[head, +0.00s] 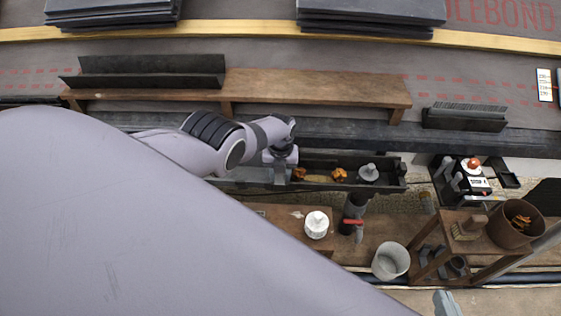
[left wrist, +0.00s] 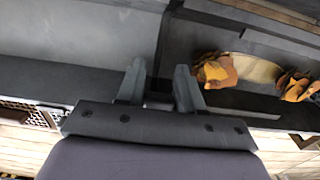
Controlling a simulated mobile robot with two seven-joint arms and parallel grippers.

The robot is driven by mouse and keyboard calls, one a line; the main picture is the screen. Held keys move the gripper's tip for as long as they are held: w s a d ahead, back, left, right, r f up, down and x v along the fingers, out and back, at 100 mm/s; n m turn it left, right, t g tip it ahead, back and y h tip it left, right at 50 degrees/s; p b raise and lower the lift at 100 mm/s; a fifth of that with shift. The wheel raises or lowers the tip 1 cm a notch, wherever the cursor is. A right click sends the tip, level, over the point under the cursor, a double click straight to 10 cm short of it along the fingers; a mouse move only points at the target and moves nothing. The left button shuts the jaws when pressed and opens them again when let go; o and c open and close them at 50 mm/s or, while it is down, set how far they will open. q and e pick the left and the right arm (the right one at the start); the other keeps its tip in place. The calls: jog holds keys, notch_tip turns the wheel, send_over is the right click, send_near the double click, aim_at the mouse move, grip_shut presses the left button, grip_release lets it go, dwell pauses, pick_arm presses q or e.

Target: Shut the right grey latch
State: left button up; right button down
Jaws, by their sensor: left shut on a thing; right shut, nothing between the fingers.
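My left gripper (head: 280,172) reaches down to the dark grey gutter (head: 322,184) at its left part. In the left wrist view, the two grey fingers of this gripper (left wrist: 158,92) stand at the gutter's edge, by a dark vertical joint (left wrist: 165,45). The fingers are shut on a small dark piece, largely hidden between them; I cannot tell for sure that it is the grey latch. No other latch can be made out. What seems to be my right gripper (head: 447,303) shows as a grey tip at the bottom edge, shut and away from the gutter.
Orange-brown leaves (head: 339,175) and a grey outlet piece (head: 369,172) lie in the gutter. A white tub (head: 316,224), a dark tool with red (head: 354,213) and a pale bucket (head: 391,260) stand in front. A brown bucket (head: 512,238) stands on a wooden stand at right.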

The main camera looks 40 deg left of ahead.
pick_arm(q)
jog(key=o, duration=1)
jog(key=shift+c, duration=0.2)
